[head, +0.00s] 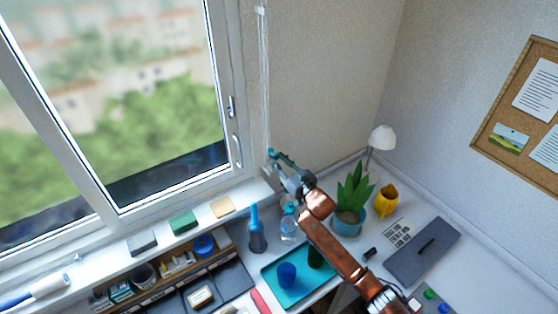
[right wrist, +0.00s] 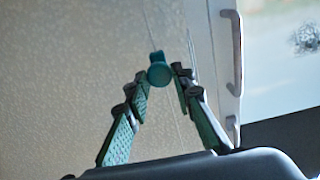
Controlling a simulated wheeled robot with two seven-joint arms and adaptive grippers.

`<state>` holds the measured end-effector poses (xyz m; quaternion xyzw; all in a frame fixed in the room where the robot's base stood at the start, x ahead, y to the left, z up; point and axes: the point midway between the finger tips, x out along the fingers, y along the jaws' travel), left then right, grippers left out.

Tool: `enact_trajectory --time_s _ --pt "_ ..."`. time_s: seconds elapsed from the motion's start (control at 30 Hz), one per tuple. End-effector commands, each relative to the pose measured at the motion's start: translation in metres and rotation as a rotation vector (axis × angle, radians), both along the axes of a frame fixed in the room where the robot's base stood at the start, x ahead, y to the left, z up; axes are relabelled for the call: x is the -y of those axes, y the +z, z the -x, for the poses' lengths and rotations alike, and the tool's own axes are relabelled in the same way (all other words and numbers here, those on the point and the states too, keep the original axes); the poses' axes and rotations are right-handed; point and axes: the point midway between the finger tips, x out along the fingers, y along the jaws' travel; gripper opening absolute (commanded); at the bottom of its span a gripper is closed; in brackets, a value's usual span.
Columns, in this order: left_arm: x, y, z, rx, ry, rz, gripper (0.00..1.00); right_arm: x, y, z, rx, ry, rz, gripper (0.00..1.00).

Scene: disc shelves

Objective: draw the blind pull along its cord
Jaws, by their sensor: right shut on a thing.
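The blind cord (head: 265,90) hangs as thin pale strands in front of the wall, just right of the window frame. My right gripper (head: 277,161) is at the cord's lower end, above the sill's right end. In the right wrist view, its two teal-padded fingers hold a small round teal blind pull (right wrist: 159,74) between their tips, with the cord (right wrist: 150,25) running up from it. In the head view the pull is hard to tell from the teal fingertips. My left gripper is not in view.
The window frame and its handle (head: 231,107) are close left of the cord. Below stand a blue bottle (head: 257,235), a clear bottle (head: 289,223), a potted plant (head: 350,203) and a teal tray (head: 273,272) with cups. A white lamp (head: 382,138) stands at the back.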

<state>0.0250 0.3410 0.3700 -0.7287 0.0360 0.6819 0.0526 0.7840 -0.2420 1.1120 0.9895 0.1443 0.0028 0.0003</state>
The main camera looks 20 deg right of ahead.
Motion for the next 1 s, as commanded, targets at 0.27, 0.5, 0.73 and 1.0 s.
enact_trajectory --time_s 0.27,0.5,0.73,1.0 --pt "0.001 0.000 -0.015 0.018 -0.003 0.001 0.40 0.000 -0.008 0.001 -0.014 -0.001 0.000 0.34" --pt "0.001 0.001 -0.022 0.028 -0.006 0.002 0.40 0.000 -0.005 0.000 -0.008 -0.001 0.000 0.40" --pt "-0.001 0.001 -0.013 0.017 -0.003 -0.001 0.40 0.003 -0.004 0.009 -0.007 -0.001 0.000 0.40" --pt "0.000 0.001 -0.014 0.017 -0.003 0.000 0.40 0.018 -0.006 0.058 -0.009 -0.001 0.001 0.40"
